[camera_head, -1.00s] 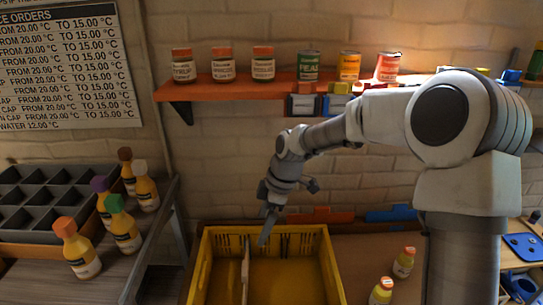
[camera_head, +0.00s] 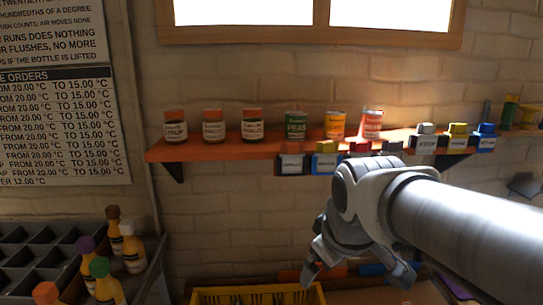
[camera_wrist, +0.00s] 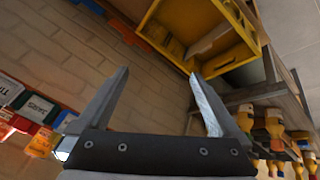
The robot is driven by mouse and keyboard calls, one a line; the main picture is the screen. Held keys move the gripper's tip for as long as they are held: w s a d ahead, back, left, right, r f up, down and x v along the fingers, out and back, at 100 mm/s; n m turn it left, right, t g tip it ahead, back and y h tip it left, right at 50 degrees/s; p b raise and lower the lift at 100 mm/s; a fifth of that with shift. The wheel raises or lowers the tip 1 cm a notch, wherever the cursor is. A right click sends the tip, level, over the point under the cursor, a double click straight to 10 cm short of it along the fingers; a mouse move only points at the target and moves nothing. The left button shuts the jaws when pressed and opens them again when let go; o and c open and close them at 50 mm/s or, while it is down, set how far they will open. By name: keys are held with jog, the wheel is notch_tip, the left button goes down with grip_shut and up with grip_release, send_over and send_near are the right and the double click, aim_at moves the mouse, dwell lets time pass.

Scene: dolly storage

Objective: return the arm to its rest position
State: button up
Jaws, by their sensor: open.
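My gripper (camera_wrist: 155,105) is open and empty in the wrist view, its two fingers spread apart with bare brick wall between and behind them. In the head view my arm reaches in from the right, and my gripper (camera_head: 357,275) hangs at its end, below the orange shelf and to the right of the yellow crate. The fingers touch nothing that I can see.
An orange shelf (camera_head: 225,149) on the wall holds jars, cans and small labelled boxes. A yellow crate (camera_head: 258,295) stands low at the bottom; it also shows in the wrist view (camera_wrist: 165,42). Capped bottles (camera_head: 132,246) and a dark divided tray (camera_head: 40,250) are at lower left.

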jog(key=s+d+f+m+b, duration=0.1)
jog(key=s+d+f+m, duration=0.15)
jog(key=s, duration=0.25)
jog(key=s+d+f+m, duration=0.1)
jog(key=s+d+m, duration=0.1)
jog(key=s+m, duration=0.25)
notch_tip(320, 180, up, 14)
jog(key=s+p, duration=0.1)
jog(key=p, duration=1.3)
jog(key=shift+d+f, duration=0.2)
jog(key=shift+d, duration=0.05)
